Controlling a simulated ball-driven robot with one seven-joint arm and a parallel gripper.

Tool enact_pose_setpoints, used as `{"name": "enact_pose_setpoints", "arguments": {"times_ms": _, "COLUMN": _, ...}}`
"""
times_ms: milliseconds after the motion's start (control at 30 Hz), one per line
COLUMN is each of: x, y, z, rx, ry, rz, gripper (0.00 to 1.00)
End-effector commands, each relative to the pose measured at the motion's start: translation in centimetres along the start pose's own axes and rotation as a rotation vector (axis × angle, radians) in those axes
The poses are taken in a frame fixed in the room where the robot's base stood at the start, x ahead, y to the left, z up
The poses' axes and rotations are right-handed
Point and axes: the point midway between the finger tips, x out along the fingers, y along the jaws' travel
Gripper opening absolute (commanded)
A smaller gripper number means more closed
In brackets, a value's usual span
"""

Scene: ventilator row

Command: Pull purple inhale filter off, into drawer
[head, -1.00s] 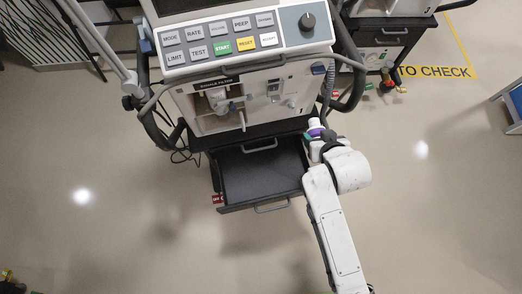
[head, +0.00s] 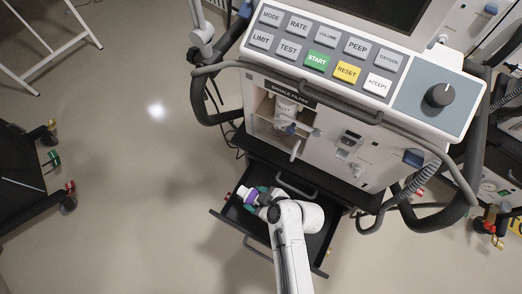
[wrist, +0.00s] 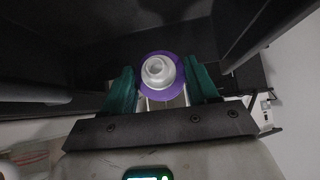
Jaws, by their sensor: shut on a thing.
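The purple and white inhale filter (head: 249,196) is held at the left part of the open black drawer (head: 243,220) in the head view. My gripper (head: 257,197) is shut on it. The wrist view shows the filter (wrist: 160,70) between the two teal fingers of my gripper (wrist: 162,88), its white round port facing the camera and its purple ring around it. Dark drawer surfaces lie around it there. I cannot tell whether the filter touches the drawer floor. My arm covers the drawer's middle.
The ventilator (head: 350,120) stands above the drawer, with a compartment labelled exhale filter holding a white filter (head: 286,107). A grey handle bar (head: 320,96) runs across its front. A black wheeled base (head: 25,165) stands at the left. Floor between is clear.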

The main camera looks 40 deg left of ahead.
Motion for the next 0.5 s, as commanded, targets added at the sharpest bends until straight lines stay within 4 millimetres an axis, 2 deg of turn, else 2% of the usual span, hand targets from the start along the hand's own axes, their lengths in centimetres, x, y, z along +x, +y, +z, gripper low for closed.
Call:
{"name": "enact_pose_setpoints", "arguments": {"times_ms": 33, "x": 0.8, "y": -0.6, "z": -0.1, "rx": -0.024, "ry": -0.001, "rz": -0.023, "gripper": 0.04}}
{"name": "enact_pose_setpoints", "arguments": {"times_ms": 133, "x": 1.4, "y": -1.1, "z": -0.3, "rx": -0.048, "ry": -0.002, "rz": -0.045, "gripper": 0.04}}
{"name": "enact_pose_setpoints", "arguments": {"times_ms": 500, "x": 2.8, "y": -1.1, "z": 1.0, "rx": -0.048, "ry": -0.002, "rz": -0.045, "gripper": 0.04}}
